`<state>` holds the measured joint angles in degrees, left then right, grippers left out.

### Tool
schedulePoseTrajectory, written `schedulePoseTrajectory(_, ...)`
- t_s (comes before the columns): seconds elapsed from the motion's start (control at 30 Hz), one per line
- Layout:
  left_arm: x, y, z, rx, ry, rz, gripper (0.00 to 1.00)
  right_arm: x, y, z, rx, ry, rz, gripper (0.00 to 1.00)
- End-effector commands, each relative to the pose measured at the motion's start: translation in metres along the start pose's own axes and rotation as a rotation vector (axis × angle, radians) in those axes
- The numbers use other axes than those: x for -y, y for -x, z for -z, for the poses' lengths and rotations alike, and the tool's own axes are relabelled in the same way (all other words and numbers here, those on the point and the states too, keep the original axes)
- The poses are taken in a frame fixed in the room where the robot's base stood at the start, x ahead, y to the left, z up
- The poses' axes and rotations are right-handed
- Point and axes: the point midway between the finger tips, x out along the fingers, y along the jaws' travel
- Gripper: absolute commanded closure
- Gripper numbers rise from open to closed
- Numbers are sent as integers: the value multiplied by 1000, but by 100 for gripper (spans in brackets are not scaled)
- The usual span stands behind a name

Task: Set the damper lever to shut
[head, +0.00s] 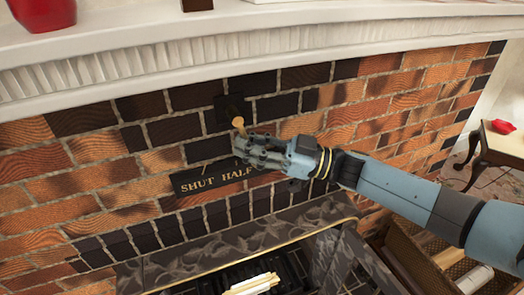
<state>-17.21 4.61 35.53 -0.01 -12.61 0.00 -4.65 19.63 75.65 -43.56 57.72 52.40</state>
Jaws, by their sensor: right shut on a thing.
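The damper lever (238,122) has a tan handle and hangs from a dark square mount (229,106) on the brick wall. It points down and slightly right. A black label plate (187,183) below it reads SHUT at left and HALF to its right. My gripper and arm cover the plate's right end, so any further marking is hidden. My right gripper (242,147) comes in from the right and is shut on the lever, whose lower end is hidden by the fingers. My left gripper is not in view.
A white mantel (150,62) runs above, with a red vase (43,14) at its left. The firebox below has a dark marbled surround (180,268) and pale logs (252,285). A wicker basket (400,262) stands at lower right, and a small table (500,146) with a red object is beyond.

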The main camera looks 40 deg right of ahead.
Motion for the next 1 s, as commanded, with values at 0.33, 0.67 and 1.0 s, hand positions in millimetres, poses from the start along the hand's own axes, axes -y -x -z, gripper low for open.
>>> schedulePoseTrajectory(0.33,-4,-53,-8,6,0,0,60,17,-15,-16,-263,-167,-77,100)
schedulePoseTrajectory(0.67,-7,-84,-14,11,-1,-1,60,26,-31,-13,-491,-304,-146,100)
schedulePoseTrajectory(1.0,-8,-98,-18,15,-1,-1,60,29,-40,-8,-628,-387,-187,100)
